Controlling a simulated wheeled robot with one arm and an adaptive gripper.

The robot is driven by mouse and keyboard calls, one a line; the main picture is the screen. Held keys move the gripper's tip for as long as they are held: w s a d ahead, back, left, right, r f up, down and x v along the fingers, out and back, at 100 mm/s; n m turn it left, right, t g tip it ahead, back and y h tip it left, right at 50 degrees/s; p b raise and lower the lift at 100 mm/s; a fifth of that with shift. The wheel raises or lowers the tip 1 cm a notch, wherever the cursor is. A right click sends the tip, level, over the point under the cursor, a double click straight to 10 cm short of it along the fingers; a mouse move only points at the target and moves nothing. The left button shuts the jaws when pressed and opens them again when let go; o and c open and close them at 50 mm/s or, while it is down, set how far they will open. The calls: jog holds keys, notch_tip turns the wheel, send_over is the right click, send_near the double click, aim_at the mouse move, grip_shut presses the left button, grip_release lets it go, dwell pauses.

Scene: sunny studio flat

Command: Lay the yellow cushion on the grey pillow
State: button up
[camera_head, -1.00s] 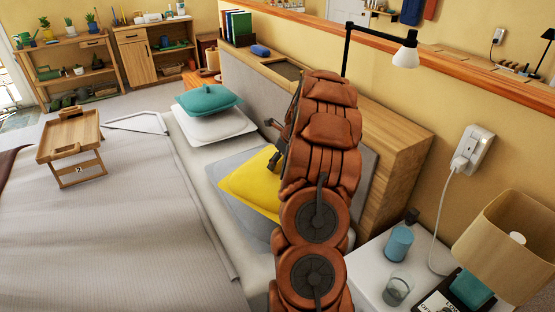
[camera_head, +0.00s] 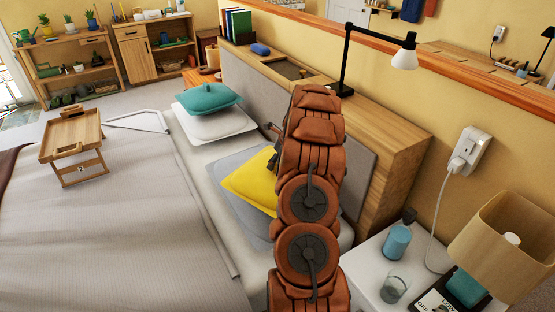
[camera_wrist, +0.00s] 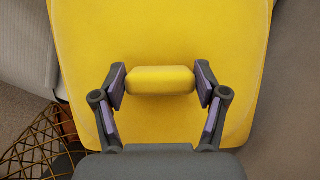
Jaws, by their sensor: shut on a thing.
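The yellow cushion (camera_head: 249,184) is at the head of the bed, over the grey pillow (camera_head: 238,218), which shows around its left and lower sides. The cushion looks tilted; I cannot tell whether it touches the pillow. My gripper (camera_wrist: 160,82) is shut on a raised yellow block on the cushion (camera_wrist: 160,35), one finger at each end. In the head view only a bit of my gripper (camera_head: 269,131) shows behind my arm, which also hides the cushion's right side.
A teal cushion (camera_head: 208,98) lies on a white pillow (camera_head: 215,124) further along the bed. A headboard (camera_head: 250,90) and wooden ledge (camera_head: 385,125) stand behind. A wooden tray table (camera_head: 70,135) stands on the bed.

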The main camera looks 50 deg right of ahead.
jog(key=o, duration=1.8)
jog(key=b+v, duration=0.2)
jog(key=v, duration=1)
jog(key=s+a+r+n+g+y, duration=0.15)
jog(key=a+r+n, duration=0.45)
jog(key=a, duration=1.1)
jog(key=s+a+r+n+g, duration=0.1)
jog(key=s+a+n+g, duration=0.15)
jog(key=a+n, duration=1.1)
jog(key=s+a+n, duration=0.7)
jog(key=s+a, duration=0.6)
jog(key=a, duration=0.1)
jog(key=s+a+f+n+g+h, duration=0.1)
jog(key=s+n, duration=0.3)
jog(key=s, duration=0.3)
jog(key=s+a+f+n+g+h, duration=0.1)
jog(key=s+a+n, duration=0.1)
jog(key=s+n, duration=0.2)
jog(key=s, duration=0.3)
jog(key=shift+a, duration=0.3)
